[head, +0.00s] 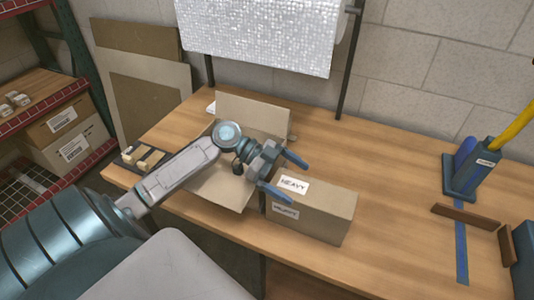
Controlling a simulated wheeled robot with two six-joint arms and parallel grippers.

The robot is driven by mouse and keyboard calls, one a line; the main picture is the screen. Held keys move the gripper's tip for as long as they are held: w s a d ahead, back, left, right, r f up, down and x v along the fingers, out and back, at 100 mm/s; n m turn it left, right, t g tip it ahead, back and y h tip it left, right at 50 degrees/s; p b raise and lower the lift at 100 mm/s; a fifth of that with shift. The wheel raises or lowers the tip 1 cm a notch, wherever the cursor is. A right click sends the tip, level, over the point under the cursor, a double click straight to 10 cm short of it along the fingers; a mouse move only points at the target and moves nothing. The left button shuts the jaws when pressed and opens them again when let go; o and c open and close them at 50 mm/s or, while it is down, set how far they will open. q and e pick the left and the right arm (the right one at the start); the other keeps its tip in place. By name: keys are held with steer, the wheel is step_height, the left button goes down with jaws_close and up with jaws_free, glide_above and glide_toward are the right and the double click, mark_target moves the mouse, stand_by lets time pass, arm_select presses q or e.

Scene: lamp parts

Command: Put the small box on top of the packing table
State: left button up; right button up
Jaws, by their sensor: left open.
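A small closed cardboard box (322,213) with "HEAVY" labels sits on the wooden packing table (390,160), near its front edge. My left gripper (287,178) is open, its two blue fingers pointing right. It is at the left end of the box, and one finger overlaps that end in the view. I cannot tell whether it touches the box. Nothing shows between the fingers except part of the box and table. My right gripper is not in view.
An open cardboard carton (253,113) lies behind my left arm. A bubble-wrap roll (262,35) hangs at the back. A blue holder (470,170) and brown strips (466,216) are at the right. A red-edged shelf (45,105) with boxes stands left. The table between box and holder is clear.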

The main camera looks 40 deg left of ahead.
arm_select(q)
steer(key=b+v, duration=0.1)
steer(key=v, duration=0.7)
steer(key=shift+b, duration=0.35)
steer(key=shift+w+r, duration=0.1)
